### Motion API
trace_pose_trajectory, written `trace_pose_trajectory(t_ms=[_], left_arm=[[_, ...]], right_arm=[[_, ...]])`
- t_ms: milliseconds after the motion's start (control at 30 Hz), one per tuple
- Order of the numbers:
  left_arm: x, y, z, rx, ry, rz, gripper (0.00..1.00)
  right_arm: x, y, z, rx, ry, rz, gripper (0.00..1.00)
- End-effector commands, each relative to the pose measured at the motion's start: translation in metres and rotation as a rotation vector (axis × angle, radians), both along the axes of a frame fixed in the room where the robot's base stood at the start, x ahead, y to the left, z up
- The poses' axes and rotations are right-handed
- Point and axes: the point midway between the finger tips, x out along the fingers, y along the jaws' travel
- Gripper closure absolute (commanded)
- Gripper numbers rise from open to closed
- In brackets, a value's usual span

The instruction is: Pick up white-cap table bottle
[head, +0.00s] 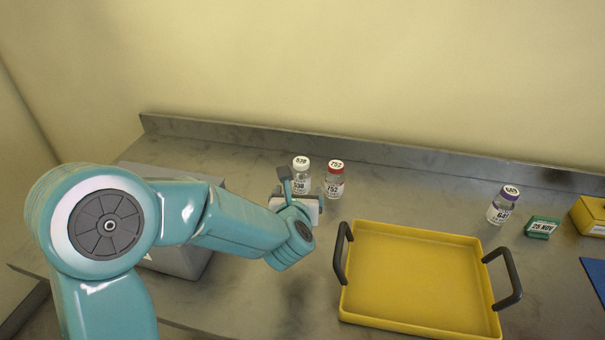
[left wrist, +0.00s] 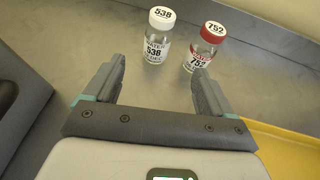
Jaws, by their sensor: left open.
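The white-cap bottle (head: 302,172), labelled 538, stands upright on the grey table near the back ledge. In the left wrist view the white-cap bottle (left wrist: 158,38) is ahead of my fingers, toward the left finger's side of the gap. My left gripper (head: 300,187) is in front of the bottle and hides part of its lower body in the head view. In the left wrist view the left gripper (left wrist: 158,88) is open, with nothing between its fingers. My right gripper is not in view.
A red-cap bottle (head: 335,180) labelled 752 stands just right of the white-cap one. A yellow tray (head: 415,228) with dark handles lies to the right. Farther right are a purple-cap bottle (head: 502,206) and a green box (head: 542,228). A grey box (head: 185,258) is behind my left arm.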

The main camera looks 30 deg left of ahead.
Motion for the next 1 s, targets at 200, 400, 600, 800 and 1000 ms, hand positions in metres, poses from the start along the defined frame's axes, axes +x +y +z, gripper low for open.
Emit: trace_pose_trajectory(t_ms=[200, 400, 600, 800, 1000], left_arm=[[0.039, 0.019, -0.019, 0.000, 0.004, 0.002, 0.16], [0.069, 0.032, -0.033, 0.000, 0.002, 0.002, 0.16], [0.083, 0.038, -0.040, 0.000, 0.003, 0.001, 0.16], [0.111, 0.051, -0.052, 0.001, 0.003, 0.000, 0.16], [0.124, 0.057, -0.059, 0.000, 0.001, 0.000, 0.16]], right_arm=[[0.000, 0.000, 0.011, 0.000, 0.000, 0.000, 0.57], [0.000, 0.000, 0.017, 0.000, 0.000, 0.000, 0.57], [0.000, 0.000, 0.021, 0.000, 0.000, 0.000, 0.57], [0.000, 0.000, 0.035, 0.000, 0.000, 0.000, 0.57], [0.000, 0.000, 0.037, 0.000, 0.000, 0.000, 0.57]])
